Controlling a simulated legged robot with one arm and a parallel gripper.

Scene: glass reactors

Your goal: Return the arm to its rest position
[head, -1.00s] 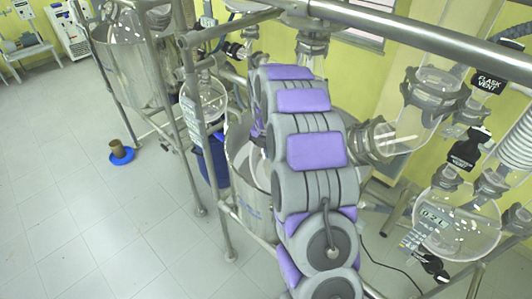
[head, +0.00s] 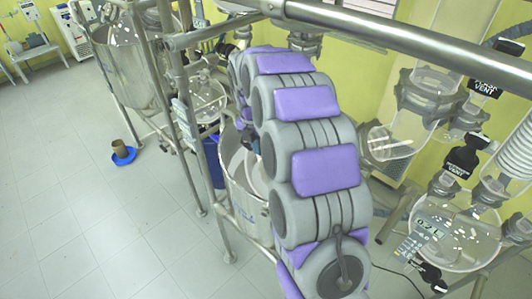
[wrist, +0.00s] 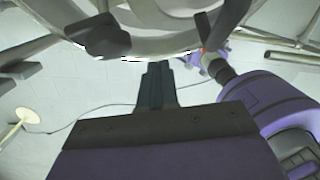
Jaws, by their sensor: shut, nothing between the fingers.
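My arm shows in the head view as a chain of grey and purple links, arched up in front of the glass reactor frame. Its far end bends down behind the links, so my gripper is hidden in that view. In the wrist view my gripper (wrist: 157,85) points up the picture with its dark fingers together and nothing between them. A rounded glass and metal part (wrist: 165,30) is close beyond the fingertips. I cannot tell whether they touch.
A steel rail (head: 400,40) crosses above my arm. A reactor vessel (head: 245,185) stands beside it, and a round glass flask (head: 455,235) hangs at right. A blue dish with a brown cup (head: 123,152) is on the floor. The floor at left (head: 70,220) is clear.

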